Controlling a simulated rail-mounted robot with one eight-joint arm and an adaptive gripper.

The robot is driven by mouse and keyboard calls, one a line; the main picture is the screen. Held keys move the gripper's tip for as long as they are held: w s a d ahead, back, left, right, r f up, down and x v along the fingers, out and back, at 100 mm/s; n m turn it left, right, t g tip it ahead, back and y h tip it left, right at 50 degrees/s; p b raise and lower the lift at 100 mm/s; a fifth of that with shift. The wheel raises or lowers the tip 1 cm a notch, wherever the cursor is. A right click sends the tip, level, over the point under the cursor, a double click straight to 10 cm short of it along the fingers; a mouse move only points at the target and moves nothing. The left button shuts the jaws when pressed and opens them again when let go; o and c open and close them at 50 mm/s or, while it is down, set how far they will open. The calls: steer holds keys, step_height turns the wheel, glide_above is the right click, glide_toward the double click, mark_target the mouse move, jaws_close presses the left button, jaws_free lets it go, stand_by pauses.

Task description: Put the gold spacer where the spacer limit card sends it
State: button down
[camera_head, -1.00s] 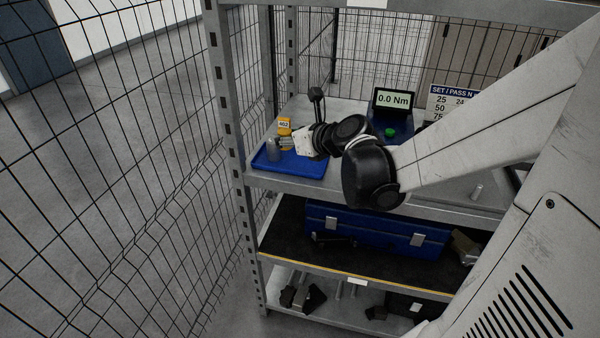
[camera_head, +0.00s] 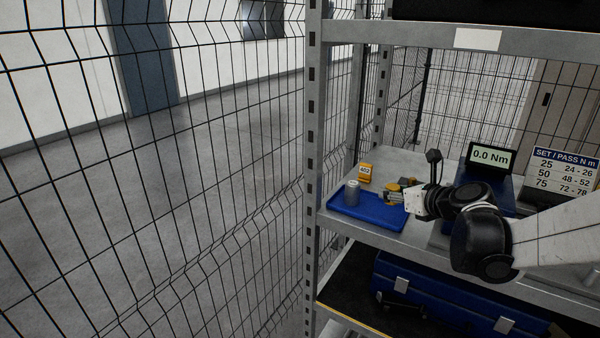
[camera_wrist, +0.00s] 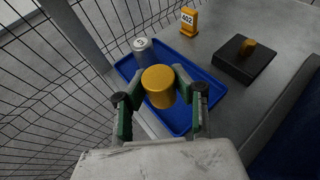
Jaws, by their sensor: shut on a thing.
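My gripper (camera_wrist: 159,84) is shut on the gold spacer (camera_wrist: 159,90), a smooth gold cylinder, in the wrist view. The spacer appears over the blue tray (camera_wrist: 204,121); I cannot tell its height above it. In the head view my gripper (camera_head: 396,194) is at the tray's right side, with the gold spacer (camera_head: 390,187) at its tip. A grey cylinder with a marked top (camera_wrist: 142,45) stands at the tray's left; it also shows in the head view (camera_head: 352,193). I cannot make out a spacer limit card.
A yellow tag reading 402 (camera_wrist: 189,22) stands behind the tray. A dark block (camera_wrist: 239,62) with a gold peg is to its right. A 0.0 Nm display (camera_head: 489,158) and a SET / PASS card (camera_head: 563,172) stand further right. Wire mesh and a shelf post (camera_head: 314,150) border the left.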

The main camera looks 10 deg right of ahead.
mark_target(387, 213)
steer(key=w+f, duration=0.1)
steer(key=w+d+f, duration=0.1)
steer(key=w+d, duration=0.1)
steer(key=w, duration=0.1)
steer(key=shift+d+f+b, duration=0.15)
steer(key=shift+f+b, duration=0.2)
steer(key=shift+f, duration=0.05)
steer(key=shift+f+b, duration=0.45)
steer(key=shift+f, duration=1.55)
steer(key=shift+f, duration=0.1)
steer(key=c, duration=1.4)
jaws_free()
steer(key=shift+c, duration=0.2)
steer(key=shift+r, duration=0.2)
steer(key=p+v, duration=0.1)
steer(key=v, duration=1.1)
steer(key=shift+f+p, duration=0.15)
steer(key=shift+p, duration=0.15)
